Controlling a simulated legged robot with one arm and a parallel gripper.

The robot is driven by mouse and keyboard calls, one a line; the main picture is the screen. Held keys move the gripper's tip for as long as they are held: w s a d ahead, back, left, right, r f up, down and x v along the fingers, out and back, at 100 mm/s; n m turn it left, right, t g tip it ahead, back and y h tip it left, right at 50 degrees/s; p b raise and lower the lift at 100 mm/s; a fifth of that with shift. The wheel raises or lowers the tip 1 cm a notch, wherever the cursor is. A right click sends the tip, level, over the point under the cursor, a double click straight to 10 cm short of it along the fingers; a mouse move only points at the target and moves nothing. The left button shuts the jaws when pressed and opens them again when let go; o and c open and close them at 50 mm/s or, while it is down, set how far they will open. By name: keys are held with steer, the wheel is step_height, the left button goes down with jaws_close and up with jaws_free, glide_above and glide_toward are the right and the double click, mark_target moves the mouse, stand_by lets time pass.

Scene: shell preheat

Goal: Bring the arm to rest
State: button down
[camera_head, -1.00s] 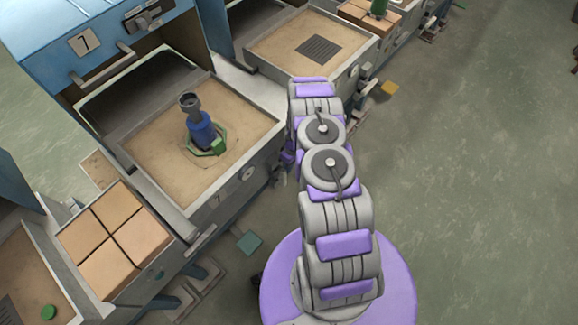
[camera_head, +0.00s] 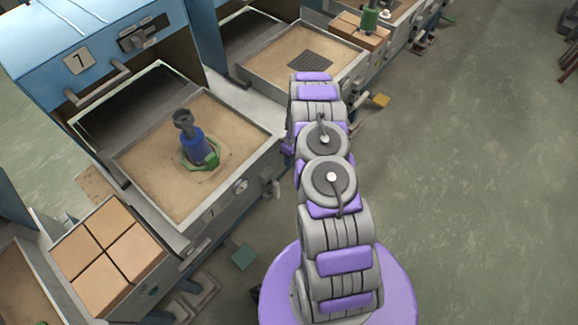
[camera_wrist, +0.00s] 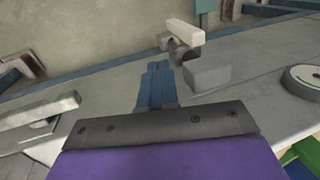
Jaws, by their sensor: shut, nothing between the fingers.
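My arm is folded over my round purple base in the head view, and its fingers are hidden there behind the arm links. In the wrist view my gripper (camera_wrist: 157,85) is shut, its two blue fingers side by side with nothing between them. It points at grey metal surfaces of the bench, with a pale bar-shaped handle (camera_wrist: 186,31) beyond the fingertips. I cannot tell whether the fingers touch anything.
Tan blocks (camera_head: 106,254) lie at left. A second tray (camera_head: 335,85) has a dark grate. Floor (camera_head: 470,190) at right is clear.

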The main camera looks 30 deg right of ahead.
steer(key=a+r, duration=0.3)
steer(key=r, duration=0.5)
steer(key=a+r, duration=0.3)
steer(key=r, duration=0.6)
steer(key=s+a+r+m, duration=0.1)
steer(key=s+a+r, duration=0.3)
steer(key=r, duration=0.5)
steer(key=s+a+r, duration=0.4)
steer(key=r, duration=0.5)
steer(key=s+a+r+m+h, duration=0.1)
steer(key=s+r, duration=0.3)
steer(key=s, duration=0.5)
steer(key=s+a+r+m, duration=0.1)
steer(key=s+r, duration=0.3)
steer(key=s, duration=0.5)
steer(key=s+a+r+m+h, duration=0.1)
steer(key=s+r, duration=0.3)
steer(key=s, duration=0.5)
steer(key=shift+s+a+g+h, duration=0.3)
steer(key=shift+a+g, duration=0.05)
steer(key=shift+g, duration=0.05)
